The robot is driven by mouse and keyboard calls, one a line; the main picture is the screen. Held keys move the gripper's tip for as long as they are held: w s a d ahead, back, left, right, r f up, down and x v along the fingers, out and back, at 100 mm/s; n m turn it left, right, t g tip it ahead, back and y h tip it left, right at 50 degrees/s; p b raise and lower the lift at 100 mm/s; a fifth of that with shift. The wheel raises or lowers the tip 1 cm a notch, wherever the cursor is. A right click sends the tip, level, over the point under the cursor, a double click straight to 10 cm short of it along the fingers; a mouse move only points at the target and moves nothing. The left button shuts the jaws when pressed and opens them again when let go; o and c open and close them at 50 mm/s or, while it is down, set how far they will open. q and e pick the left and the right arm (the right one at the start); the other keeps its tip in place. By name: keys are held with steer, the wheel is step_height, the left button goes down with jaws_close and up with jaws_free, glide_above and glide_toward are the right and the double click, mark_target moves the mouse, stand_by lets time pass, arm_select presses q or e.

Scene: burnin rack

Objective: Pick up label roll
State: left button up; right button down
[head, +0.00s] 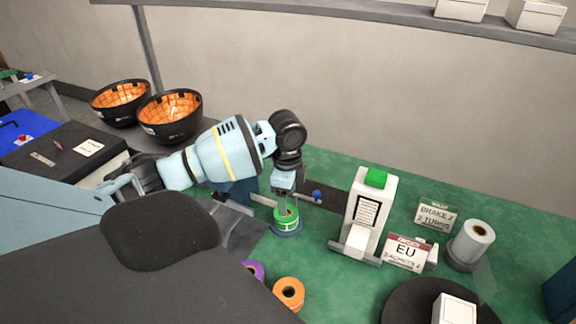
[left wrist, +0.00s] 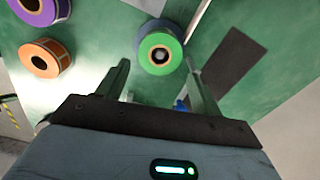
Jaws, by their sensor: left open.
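A green label roll (head: 287,224) with a pale centre stands on a dark round base on the green mat. It also shows in the left wrist view (left wrist: 160,38), at the top middle. My left gripper (head: 286,203) points down right over this roll. In the left wrist view my left gripper (left wrist: 157,70) is open, with the roll just beyond and between its fingertips; I cannot tell whether they touch it. An orange roll (head: 289,293) and a purple roll (head: 254,269) lie nearer me; the wrist view shows both at upper left. My right gripper is not in view.
A white label printer (head: 370,214) with a green top stands right of the roll. Beyond it are an EU sign (head: 405,252), a small sign (head: 437,214) and a white roll (head: 472,243). Two black bowls with orange insides (head: 170,114) stand at the back left.

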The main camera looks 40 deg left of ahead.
arm_select(q)
steer(key=shift+d+f, duration=0.1)
steer(key=shift+f, duration=3.55)
steer(key=shift+w, duration=0.1)
steer(key=c, duration=0.6)
